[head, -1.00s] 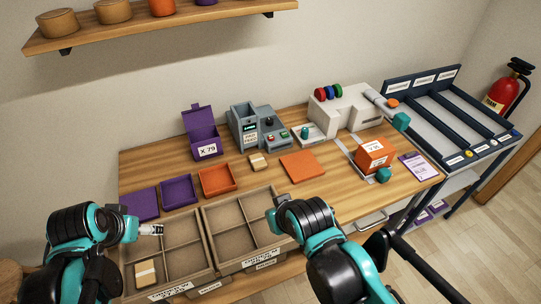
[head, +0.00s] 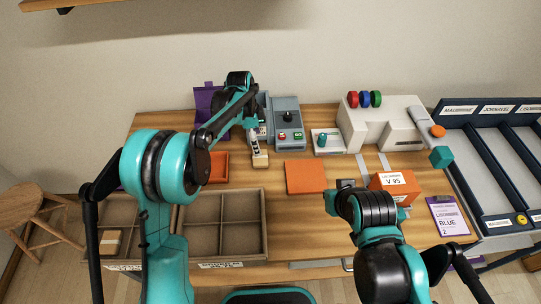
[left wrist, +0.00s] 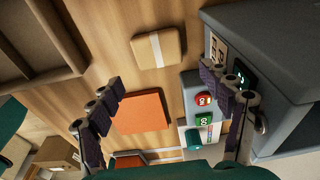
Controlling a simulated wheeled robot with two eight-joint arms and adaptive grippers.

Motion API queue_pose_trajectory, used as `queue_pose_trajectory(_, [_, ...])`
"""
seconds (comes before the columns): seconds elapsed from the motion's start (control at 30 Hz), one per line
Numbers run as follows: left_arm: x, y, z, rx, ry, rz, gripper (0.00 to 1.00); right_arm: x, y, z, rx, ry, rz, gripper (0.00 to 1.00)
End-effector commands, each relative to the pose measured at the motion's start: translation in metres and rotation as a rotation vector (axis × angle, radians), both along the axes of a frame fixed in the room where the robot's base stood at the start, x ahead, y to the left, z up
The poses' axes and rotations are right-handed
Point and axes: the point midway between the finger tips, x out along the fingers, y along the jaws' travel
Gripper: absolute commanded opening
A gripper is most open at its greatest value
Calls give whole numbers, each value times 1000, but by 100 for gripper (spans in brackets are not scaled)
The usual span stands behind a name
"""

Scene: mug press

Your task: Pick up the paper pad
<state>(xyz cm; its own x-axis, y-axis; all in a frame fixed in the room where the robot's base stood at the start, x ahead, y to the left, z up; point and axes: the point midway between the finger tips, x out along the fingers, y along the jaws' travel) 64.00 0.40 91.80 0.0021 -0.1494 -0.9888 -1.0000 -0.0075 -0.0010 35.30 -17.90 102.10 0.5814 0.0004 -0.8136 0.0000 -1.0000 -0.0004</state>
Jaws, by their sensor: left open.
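A small tan block with a white band, which looks like the paper pad (head: 261,161), lies on the wooden table in front of the grey machine. It also shows whole in the left wrist view (left wrist: 158,48). My left gripper (head: 254,145) is above and close to it in the head view. In the left wrist view my left gripper (left wrist: 164,82) is open and empty, its fingers apart, with the pad beyond the fingertips. A similar banded block (head: 110,242) lies in the divided tray at the left. My right gripper (head: 345,184) is near the orange box, its fingers too small to read.
The grey machine (head: 289,122) with buttons stands just behind and right of the pad. A flat orange square (head: 305,177) lies to its right. The divided tray (head: 265,222) is in front. The white press (head: 385,122) and orange box (head: 398,183) are farther right.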

Motion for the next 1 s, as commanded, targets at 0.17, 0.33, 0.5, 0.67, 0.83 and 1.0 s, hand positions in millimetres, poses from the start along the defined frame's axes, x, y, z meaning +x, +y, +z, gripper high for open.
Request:
queue_pose_trajectory(0.17, [1,-3,-17,0,2,-11,79,0,0,-6,0,0,0,0])
queue_pose_trajectory(0.33, [0,-4,-34,0,2,-9,79,0,0,-13,0,0,0,0])
queue_pose_trajectory(0.5, [-2,-2,-56,0,2,-8,79,0,0,-25,0,0,0,0])
queue_pose_trajectory(0.67, [-3,-4,-79,0,2,-8,79,0,0,-35,0,0,0,0])
queue_pose_trajectory(0.83, [-3,-5,-81,0,2,-7,79,0,0,-35,0,0,0,0])
queue_pose_trajectory(1.0, [-3,-5,-80,0,2,-7,56,0,0,-34,0,0,0,0])
